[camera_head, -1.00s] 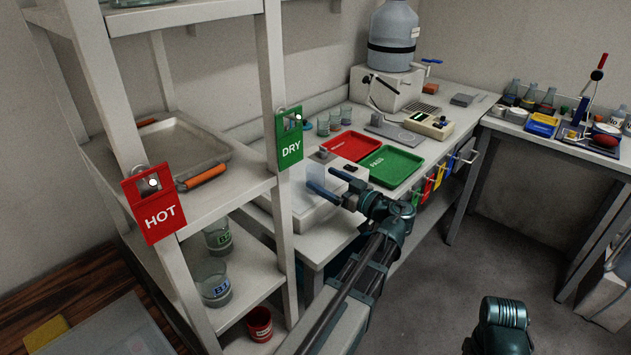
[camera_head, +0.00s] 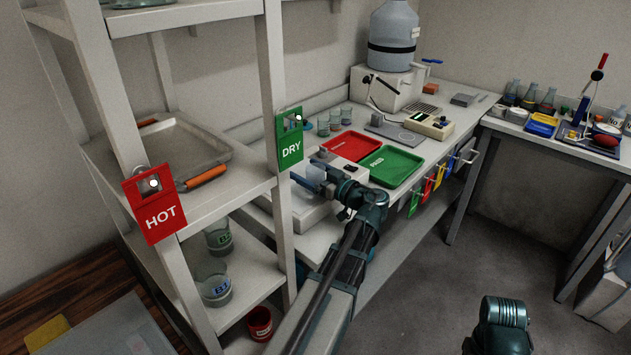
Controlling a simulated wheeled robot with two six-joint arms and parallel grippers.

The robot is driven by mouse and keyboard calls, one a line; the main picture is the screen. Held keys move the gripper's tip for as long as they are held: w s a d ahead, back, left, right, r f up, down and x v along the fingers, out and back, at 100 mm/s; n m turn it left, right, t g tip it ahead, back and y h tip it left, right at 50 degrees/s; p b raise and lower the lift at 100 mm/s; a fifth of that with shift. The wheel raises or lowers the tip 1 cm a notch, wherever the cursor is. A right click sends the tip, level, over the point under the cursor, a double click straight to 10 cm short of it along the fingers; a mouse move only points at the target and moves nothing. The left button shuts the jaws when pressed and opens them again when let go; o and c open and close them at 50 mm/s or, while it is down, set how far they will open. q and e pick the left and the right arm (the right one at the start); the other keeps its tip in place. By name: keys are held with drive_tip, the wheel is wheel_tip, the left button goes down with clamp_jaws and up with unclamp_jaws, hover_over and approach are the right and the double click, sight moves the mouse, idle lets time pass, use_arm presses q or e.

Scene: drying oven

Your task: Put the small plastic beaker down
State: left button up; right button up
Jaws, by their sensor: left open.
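A small pale, translucent shape, which looks like the small plastic beaker (camera_head: 316,172), shows at a low white bench device (camera_head: 308,212) behind the DRY post. My left gripper (camera_head: 314,181) is open, with its dark blue fingers on either side of that shape. I cannot tell whether the fingers touch it, and its base is hidden by the gripper. Of my right arm, only a dark teal part shows at the bottom right; its gripper is out of view.
A red tray (camera_head: 350,146) and a green tray (camera_head: 390,166) lie just beyond the device. Several glass beakers (camera_head: 334,118) stand behind. The shelf post with the green DRY tag (camera_head: 290,150) is close to the left. The red HOT tag (camera_head: 158,216) hangs further left.

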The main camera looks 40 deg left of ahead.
use_arm(q)
clamp_jaws()
idle(0.3)
drive_tip(key=shift+r, duration=0.1)
wheel_tip(320, 180, up, 2)
drive_tip(key=shift+p, duration=1.1)
wheel_tip(320, 180, up, 2)
drive_tip(key=shift+p, duration=1.05)
drive_tip(key=s+d, duration=0.3)
drive_tip(key=d, duration=0.4)
drive_tip(key=s+d, duration=0.4)
drive_tip(key=d, duration=0.4)
wheel_tip(320, 180, up, 10)
drive_tip(key=p, duration=1)
drive_tip(key=shift+w+a+r, duration=0.15)
drive_tip(key=shift+a+r, duration=0.05)
